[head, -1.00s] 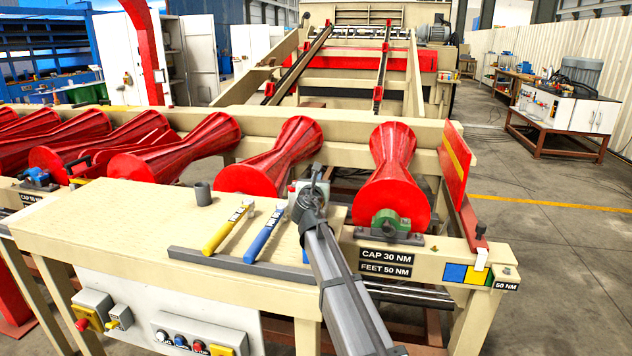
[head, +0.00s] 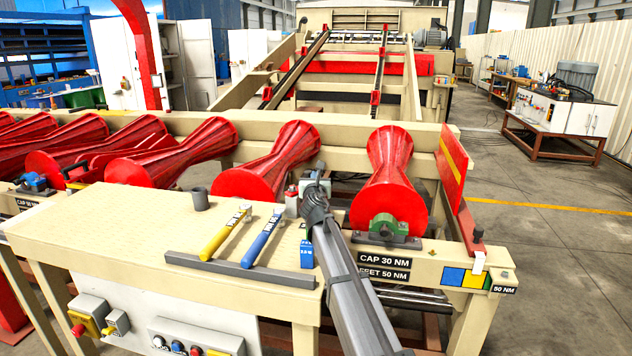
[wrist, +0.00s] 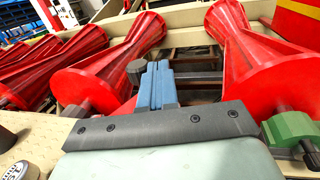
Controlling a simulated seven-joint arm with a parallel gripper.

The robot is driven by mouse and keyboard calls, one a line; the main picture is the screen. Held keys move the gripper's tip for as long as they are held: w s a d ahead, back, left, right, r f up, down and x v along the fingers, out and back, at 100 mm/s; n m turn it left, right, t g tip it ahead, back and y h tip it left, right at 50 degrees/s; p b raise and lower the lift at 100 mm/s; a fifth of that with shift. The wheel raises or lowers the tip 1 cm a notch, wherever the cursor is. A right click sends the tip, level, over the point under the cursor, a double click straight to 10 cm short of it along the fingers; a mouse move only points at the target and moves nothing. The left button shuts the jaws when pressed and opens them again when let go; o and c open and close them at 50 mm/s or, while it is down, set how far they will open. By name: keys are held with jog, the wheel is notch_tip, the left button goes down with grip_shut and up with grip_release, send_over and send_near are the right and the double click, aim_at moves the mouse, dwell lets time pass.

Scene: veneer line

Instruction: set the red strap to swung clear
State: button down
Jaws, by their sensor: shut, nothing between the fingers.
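A narrow dark red bar (head: 470,226), which looks like the red strap, lies at the right end of the roller frame, beside the red guard plate (head: 452,168). My gripper (head: 317,172) is over the frame between the two rightmost rollers, well left of the strap. In the wrist view its blue fingers (wrist: 157,68) are together with nothing between them. Its fingertips are mostly hidden behind the wrist in the head view.
The rightmost red roller (head: 387,190) and its green bearing block (head: 384,227) stand between my gripper and the strap. Yellow (head: 222,236) and blue (head: 262,240) handled tools, a blue block (head: 307,253) and a grey cup (head: 200,198) are on the bench. The floor right of the frame is clear.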

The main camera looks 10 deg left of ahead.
jog(key=shift+w+a, duration=0.85)
jog(key=shift+w, duration=0.2)
jog(key=shift+w+a+y, duration=0.1)
jog(key=shift+y, duration=0.2)
dwell(1.0)
jog(key=s+d, duration=0.6)
jog(key=d, duration=0.6)
jog(key=shift+s+d, duration=0.15)
jog(key=shift+s, duration=0.2)
